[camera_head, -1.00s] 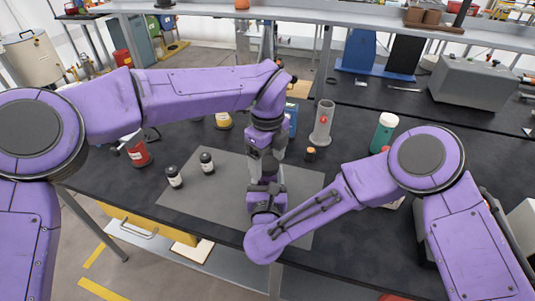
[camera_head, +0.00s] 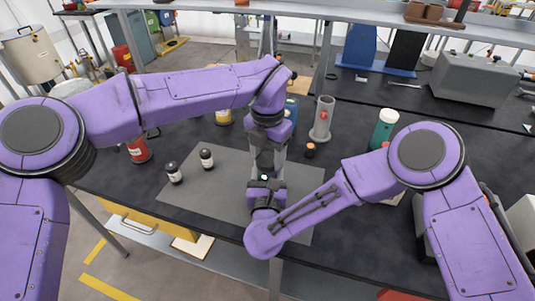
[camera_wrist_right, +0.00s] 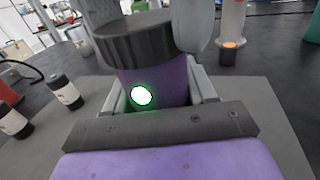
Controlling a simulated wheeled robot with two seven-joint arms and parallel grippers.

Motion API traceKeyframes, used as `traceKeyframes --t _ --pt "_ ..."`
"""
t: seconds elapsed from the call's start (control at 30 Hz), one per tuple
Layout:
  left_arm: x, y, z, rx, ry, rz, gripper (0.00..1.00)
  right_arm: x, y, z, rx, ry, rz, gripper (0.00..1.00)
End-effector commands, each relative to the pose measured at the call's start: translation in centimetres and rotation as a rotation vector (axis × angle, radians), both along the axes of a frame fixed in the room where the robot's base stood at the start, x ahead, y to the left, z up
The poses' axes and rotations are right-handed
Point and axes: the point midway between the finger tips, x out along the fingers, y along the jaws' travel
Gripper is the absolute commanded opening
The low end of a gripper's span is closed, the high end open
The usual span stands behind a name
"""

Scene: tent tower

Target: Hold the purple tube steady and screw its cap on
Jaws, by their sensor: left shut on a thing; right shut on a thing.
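The purple tube (camera_wrist_right: 165,78) stands upright in the right wrist view, with a glowing white spot ringed in green on its front. My right gripper (camera_wrist_right: 160,92) is shut on it, one grey finger on each side. The dark ridged cap (camera_wrist_right: 130,40) sits at the tube's top; its threads are hidden. My left gripper (camera_wrist_right: 148,20) is shut on the cap from above, its grey fingers on either side. In the head view my left gripper (camera_head: 266,174) points down over the grey mat (camera_head: 225,185), and the tube is mostly hidden by my arms.
Two dark bottles with white labels (camera_head: 174,173) (camera_head: 206,160) stand on the mat's left part. A grey cylinder (camera_head: 322,120), a small dark jar with an orange top (camera_head: 310,150) and a green bottle (camera_head: 384,128) stand behind and right. A red container (camera_head: 138,149) is left.

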Motion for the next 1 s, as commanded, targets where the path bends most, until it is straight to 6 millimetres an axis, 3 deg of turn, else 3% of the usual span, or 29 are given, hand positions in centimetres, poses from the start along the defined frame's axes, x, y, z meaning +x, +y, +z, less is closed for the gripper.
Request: traceKeyframes --t 0.07,0.23,0.27,0.3,0.33,0.67,0.77,1.0 --pt "0.0 0.0 0.0 -0.002 0.000 -0.145 0.21 0.0 0.0 0.0 0.000 0.001 0.000 0.00" --pt "0.0 0.0 0.0 -0.001 -0.001 -0.160 0.21 0.0 0.0 0.0 0.000 0.001 0.000 0.00" --pt "0.0 0.0 0.0 -0.001 -0.001 -0.160 0.67 0.0 0.0 0.0 0.000 0.001 0.000 0.00" --pt "0.0 0.0 0.0 -0.001 -0.001 -0.159 0.81 0.0 0.0 0.0 0.000 0.001 0.000 0.00" --pt "0.0 0.0 0.0 -0.001 -0.001 -0.159 0.88 0.0 0.0 0.0 0.000 0.001 0.000 0.00" --pt "0.0 0.0 0.3 -0.001 -0.002 -0.157 0.88 0.0 0.0 0.0 0.000 0.001 0.000 0.00" --pt "0.1 0.0 1.6 -0.001 -0.003 -0.156 0.88 0.0 0.0 0.0 0.000 0.001 0.000 0.00" --pt "0.1 -0.1 7.2 -0.002 -0.005 -0.156 0.88 0.0 0.0 -0.1 -0.001 0.001 0.000 0.00"
